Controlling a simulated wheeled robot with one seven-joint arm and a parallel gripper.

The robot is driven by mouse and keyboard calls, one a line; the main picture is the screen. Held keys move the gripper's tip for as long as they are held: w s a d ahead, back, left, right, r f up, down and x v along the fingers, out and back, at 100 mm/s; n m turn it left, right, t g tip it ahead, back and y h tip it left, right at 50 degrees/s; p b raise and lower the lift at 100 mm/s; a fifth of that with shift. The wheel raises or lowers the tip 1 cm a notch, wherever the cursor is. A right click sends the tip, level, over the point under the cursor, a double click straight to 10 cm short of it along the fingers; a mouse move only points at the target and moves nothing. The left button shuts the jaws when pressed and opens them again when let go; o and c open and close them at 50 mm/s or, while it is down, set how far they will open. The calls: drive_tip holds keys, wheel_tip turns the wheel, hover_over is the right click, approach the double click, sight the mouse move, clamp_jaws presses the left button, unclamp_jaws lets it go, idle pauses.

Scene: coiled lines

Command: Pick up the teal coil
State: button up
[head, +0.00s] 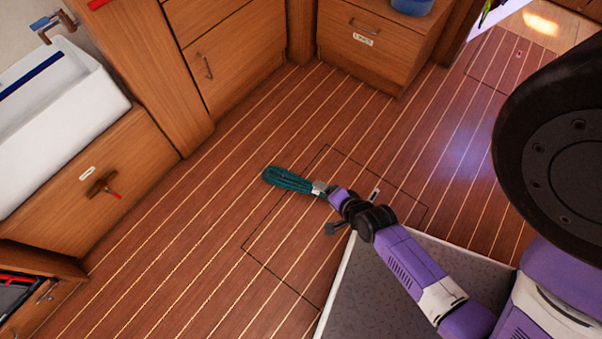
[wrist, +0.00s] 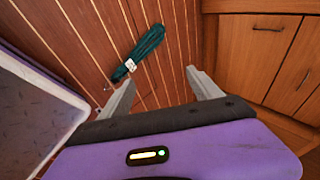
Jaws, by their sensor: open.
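The teal coil (head: 286,180) is a long, narrow bundle of line on the wooden floor. In the wrist view the coil (wrist: 146,48) lies past the fingertips, closer to the left finger than the right. A pale tag or band (wrist: 130,65) shows at its near end. My gripper (wrist: 160,76) is open, its two grey fingers apart, with only floor seen between them.
Striped wooden floor (head: 200,230) is clear around the coil, with a hatch outline beneath it. Wooden cabinets (head: 365,45) stand behind. A white sink (head: 60,130) is at the left. A grey-topped platform with a pale edge (head: 380,290) is at the front.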

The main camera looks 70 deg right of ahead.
drive_tip(key=d+f+m+b, duration=0.4)
drive_tip(key=f+b, duration=0.1)
drive_tip(key=f, duration=0.4)
drive_tip(key=d+f+m+g+y+b, duration=0.1)
drive_tip(key=d+f+m+b, duration=0.3)
drive_tip(key=f, duration=0.5)
drive_tip(key=d+f+m+g+b, duration=0.1)
drive_tip(key=d+f+m+b, duration=0.4)
drive_tip(key=f+b, duration=0.2)
wheel_tip(320, 180, down, 2)
drive_tip(key=shift+f+y, duration=0.25)
drive_tip(key=shift+y, duration=0.05)
drive_tip(key=shift+w+d+f+m+b, duration=0.15)
drive_tip(key=shift+w+d+f+b, duration=0.1)
drive_tip(key=shift+f+b, duration=0.35)
drive_tip(key=shift+w+d+f+m+b, duration=0.1)
drive_tip(key=shift+w+f+m+b, duration=0.2)
drive_tip(key=shift+f, duration=0.4)
drive_tip(key=b+x, duration=0.4)
drive_tip(key=x, duration=0.1)
drive_tip(key=shift+s+a+f, duration=0.1)
drive_tip(key=shift+s+a, duration=0.05)
drive_tip(key=shift+s, duration=0.2)
clamp_jaws()
